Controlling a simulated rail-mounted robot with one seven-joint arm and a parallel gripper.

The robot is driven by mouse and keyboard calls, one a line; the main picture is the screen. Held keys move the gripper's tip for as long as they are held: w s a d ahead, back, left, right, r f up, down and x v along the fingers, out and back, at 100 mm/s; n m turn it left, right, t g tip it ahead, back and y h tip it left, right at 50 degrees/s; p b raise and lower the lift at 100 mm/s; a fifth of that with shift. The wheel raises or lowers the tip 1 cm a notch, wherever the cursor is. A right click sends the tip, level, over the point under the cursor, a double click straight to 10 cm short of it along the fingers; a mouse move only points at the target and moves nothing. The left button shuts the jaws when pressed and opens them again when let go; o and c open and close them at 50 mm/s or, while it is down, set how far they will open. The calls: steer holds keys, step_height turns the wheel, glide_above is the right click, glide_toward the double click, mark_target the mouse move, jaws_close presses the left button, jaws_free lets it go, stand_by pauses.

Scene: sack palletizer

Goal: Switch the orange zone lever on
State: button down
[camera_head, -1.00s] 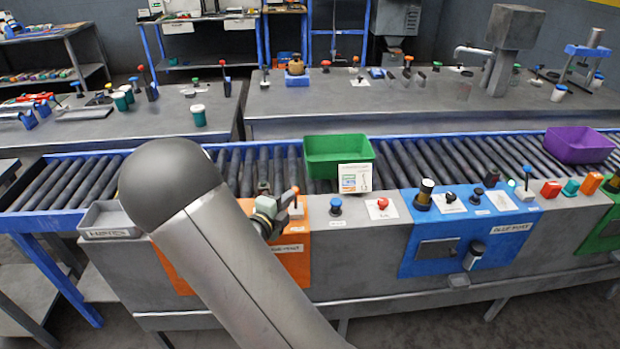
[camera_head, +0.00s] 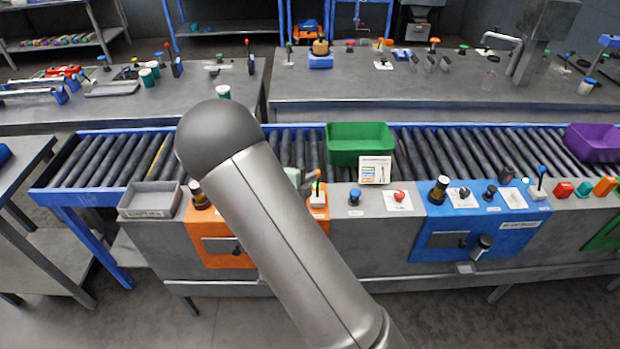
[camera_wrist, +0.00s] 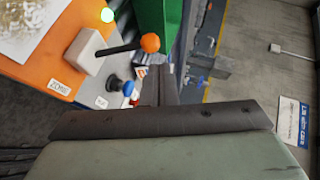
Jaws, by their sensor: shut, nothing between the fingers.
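The orange zone lever (camera_wrist: 150,42) has an orange ball on a black stem. It rises from a white base on the orange panel (camera_wrist: 40,60) and leans to the right in the wrist view. In the head view the lever (camera_head: 317,174) stands at the panel's right edge, just right of my arm. My gripper (camera_wrist: 160,88) is shut and empty, its dark fingers just below the ball in the wrist view; contact cannot be told. In the head view it is mostly hidden behind my arm.
A blue knob (camera_wrist: 128,88) sits close by the lever. In the head view a green bin (camera_head: 358,140) stands on the roller conveyor behind, with a white card (camera_head: 375,170) before it. A grey tray (camera_head: 150,199) lies left; a blue panel (camera_head: 440,225) is right.

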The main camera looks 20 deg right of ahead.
steer(key=shift+r, duration=0.2)
steer(key=s+a+r+p, duration=0.2)
steer(key=s+a+r, duration=0.3)
steer(key=a+r, duration=0.3)
steer(key=shift+s+a+p, duration=0.3)
steer(key=shift+s+a, duration=0.1)
steer(key=shift+a, duration=0.55)
